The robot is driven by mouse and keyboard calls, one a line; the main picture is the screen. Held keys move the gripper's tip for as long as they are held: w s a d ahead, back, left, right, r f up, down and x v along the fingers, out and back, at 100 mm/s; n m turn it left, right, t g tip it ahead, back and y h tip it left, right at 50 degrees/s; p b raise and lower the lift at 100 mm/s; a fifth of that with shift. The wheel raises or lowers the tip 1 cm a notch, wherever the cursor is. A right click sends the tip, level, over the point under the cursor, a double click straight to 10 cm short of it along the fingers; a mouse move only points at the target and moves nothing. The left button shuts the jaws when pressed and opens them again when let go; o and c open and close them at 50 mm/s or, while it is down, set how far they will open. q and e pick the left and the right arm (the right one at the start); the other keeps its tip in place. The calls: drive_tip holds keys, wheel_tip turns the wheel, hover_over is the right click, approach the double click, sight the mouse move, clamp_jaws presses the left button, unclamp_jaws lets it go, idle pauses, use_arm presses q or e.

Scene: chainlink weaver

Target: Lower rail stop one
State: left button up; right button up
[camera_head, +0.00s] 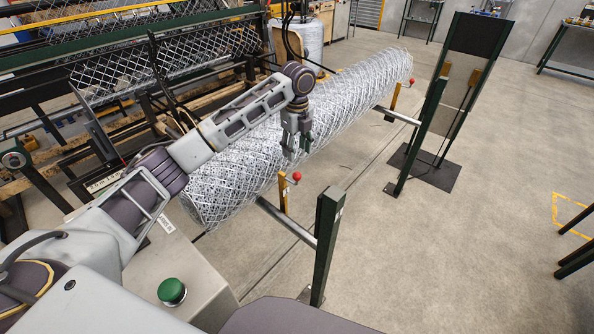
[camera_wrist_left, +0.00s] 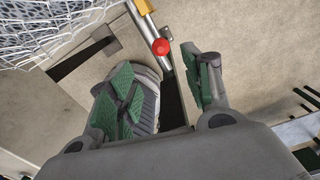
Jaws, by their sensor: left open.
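The near rail stop (camera_head: 283,195) is a yellow upright bar with a red ball knob (camera_head: 296,177), standing beside the mesh roll on a metal rail (camera_head: 286,221). A second yellow stop (camera_head: 395,97) with a red knob stands at the far end; no label shows which is stop one. My left gripper (camera_head: 294,152) points down just above the near knob, open and empty. In the left wrist view the red knob (camera_wrist_left: 160,46) shows beyond the parted green-padded fingers (camera_wrist_left: 162,72), apart from them. The near stop's yellow bar (camera_wrist_left: 143,6) is partly cut off there. My right gripper is not in view.
A large wire mesh roll (camera_head: 235,165) lies directly behind the stops. A green button (camera_head: 171,291) is in front.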

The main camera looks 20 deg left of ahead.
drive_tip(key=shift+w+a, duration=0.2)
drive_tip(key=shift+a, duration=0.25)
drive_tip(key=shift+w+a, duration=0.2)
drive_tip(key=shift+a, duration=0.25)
